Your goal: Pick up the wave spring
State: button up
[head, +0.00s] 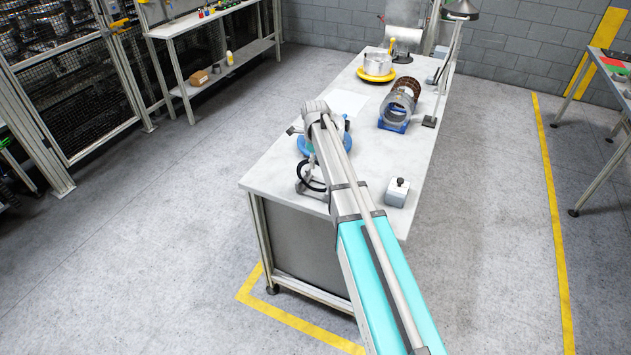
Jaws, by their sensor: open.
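I cannot pick out the wave spring with certainty. Grey rings (396,106) stand on edge in a blue cradle (393,126) on the workbench, with brown rings (408,85) just behind them. At this size I cannot tell whether a wave spring is among them. My arm reaches from the lower right over the bench, ending above a blue round fixture (305,146). The arm also hides part of the blue fixture.
The workbench (415,165) holds a silver drum (377,63) on a yellow round base, a white sheet (346,104), a black ring-shaped item (309,177) and a small grey box (397,192). A lamp (463,10) stands at its right edge.

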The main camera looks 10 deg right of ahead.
jog(key=shift+f, duration=0.25)
jog(key=shift+c, duration=0.2)
dwell(0.3)
grip_shut()
